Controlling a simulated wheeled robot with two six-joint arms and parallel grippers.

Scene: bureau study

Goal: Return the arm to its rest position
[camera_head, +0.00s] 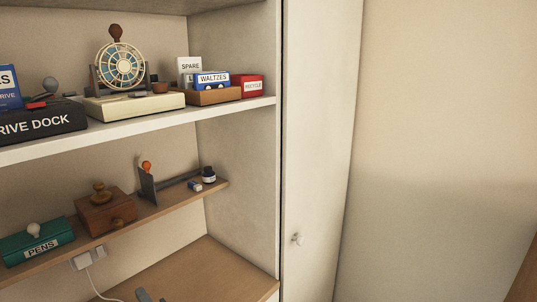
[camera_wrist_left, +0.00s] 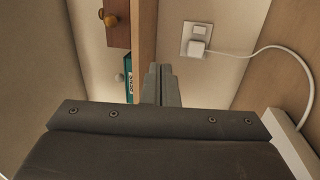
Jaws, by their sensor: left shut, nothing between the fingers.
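My left gripper (camera_head: 146,296) shows only as a small grey tip at the bottom edge of the head view, over the lower wooden surface. In the left wrist view my left gripper (camera_wrist_left: 166,84) has its two grey fingers together, with nothing between them. It is apart from the wall socket (camera_wrist_left: 197,40) and the plugged-in white charger. My right gripper is in neither view.
The upper white shelf (camera_head: 150,121) carries labelled boxes and a wheel. A white cable (camera_wrist_left: 270,47) runs from the charger. The bureau surface (camera_head: 215,268) has bare room.

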